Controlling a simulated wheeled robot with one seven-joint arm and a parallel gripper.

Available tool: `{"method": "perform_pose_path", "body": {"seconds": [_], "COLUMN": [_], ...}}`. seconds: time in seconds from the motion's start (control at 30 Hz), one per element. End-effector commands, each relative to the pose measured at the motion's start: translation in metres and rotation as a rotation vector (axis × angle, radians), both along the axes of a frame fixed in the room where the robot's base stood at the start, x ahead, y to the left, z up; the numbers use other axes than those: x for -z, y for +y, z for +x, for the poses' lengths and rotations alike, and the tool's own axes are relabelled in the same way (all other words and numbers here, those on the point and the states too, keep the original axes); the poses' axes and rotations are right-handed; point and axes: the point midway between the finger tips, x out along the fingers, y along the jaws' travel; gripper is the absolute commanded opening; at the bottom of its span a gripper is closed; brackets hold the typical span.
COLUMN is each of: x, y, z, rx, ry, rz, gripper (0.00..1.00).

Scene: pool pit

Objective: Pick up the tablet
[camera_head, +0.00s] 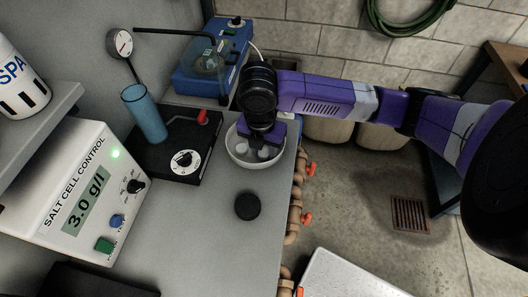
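Small white rounded pieces, which look like tablets (264,153), sit in a white bowl (237,150) near the right edge of the grey counter. My gripper (262,143) points down over the bowl, at or just above the pieces. Its purple body and dark wrist hide the back of the bowl. The fingertips are too small and covered to show whether they are apart or touching a piece.
A black disc (247,206) lies in front of the bowl. A black device (172,145) with a blue cylinder (144,112) stands left, beside the salt cell control box (82,192). A blue machine (212,62) stands behind. Pipes with orange valves (306,217) line the counter's right edge.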

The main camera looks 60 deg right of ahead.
Motion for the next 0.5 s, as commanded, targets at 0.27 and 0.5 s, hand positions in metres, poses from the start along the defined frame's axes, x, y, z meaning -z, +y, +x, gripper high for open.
{"method": "perform_pose_path", "body": {"seconds": [0.27,0.5], "x": [-0.0002,-0.0004], "y": [0.0002,0.0001], "z": [0.0002,0.0004], "rx": [0.0,0.001], "ry": [-0.001,-0.001], "rz": [0.0,0.0], "gripper": [0.14,0.0]}}
